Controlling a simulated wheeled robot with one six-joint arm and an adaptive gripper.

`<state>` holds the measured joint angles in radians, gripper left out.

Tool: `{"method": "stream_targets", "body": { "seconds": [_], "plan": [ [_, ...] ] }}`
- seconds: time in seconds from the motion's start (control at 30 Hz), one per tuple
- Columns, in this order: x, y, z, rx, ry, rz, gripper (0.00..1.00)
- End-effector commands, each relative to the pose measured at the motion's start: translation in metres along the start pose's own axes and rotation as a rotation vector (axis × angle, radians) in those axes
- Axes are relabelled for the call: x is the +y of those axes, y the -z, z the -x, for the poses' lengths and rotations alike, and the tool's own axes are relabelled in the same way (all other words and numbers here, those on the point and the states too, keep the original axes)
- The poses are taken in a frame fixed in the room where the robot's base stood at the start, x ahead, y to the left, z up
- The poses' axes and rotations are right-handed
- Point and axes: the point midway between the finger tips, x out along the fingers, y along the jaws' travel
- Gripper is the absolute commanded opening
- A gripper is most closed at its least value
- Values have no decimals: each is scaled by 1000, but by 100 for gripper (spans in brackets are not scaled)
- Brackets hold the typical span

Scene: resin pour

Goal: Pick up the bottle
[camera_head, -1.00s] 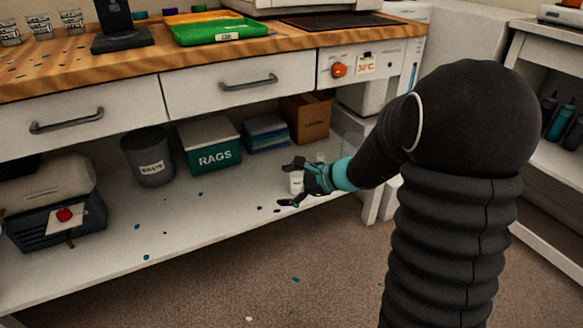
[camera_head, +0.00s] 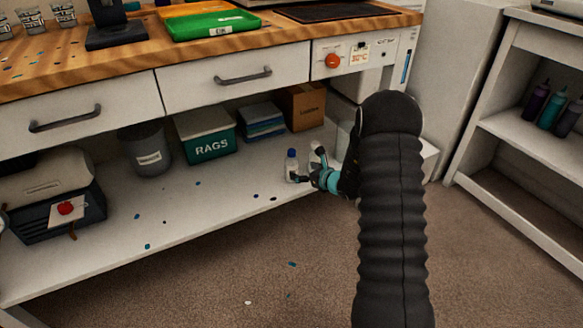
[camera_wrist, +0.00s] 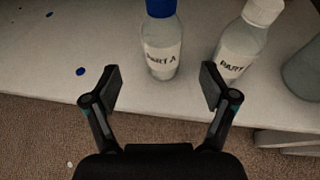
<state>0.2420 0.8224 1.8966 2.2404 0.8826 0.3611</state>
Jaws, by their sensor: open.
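A clear bottle with a blue cap (camera_head: 291,168) stands upright on the lower shelf. In the wrist view this bottle (camera_wrist: 162,52) carries a label reading PART A. A second bottle with a white cap (camera_wrist: 240,47), label starting PART, stands to its right; in the head view it (camera_head: 315,158) is partly hidden by my gripper. My gripper (camera_wrist: 160,80) is open and empty. The blue-capped bottle stands just beyond the gap between its fingers, apart from them. In the head view my gripper (camera_head: 313,167) is right of the blue-capped bottle.
A greyish container (camera_wrist: 303,72) is at the right in the wrist view. Drawers (camera_head: 226,78) hang above. The shelf's front middle is mostly clear.

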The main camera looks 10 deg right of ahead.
Motion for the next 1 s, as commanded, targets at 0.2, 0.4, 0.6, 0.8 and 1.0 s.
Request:
{"method": "stream_targets", "body": {
  "seconds": [0.2,0.4,0.6,0.8,1.0],
  "plan": [
    [0,-1,-26,-1,-1,1,84],
    [0,-1,-38,1,-2,1,84],
    [-3,-2,-66,1,-3,2,84],
    [-4,-3,-81,0,-1,1,84],
    [-4,-3,-82,0,-1,1,84]
  ]
}}
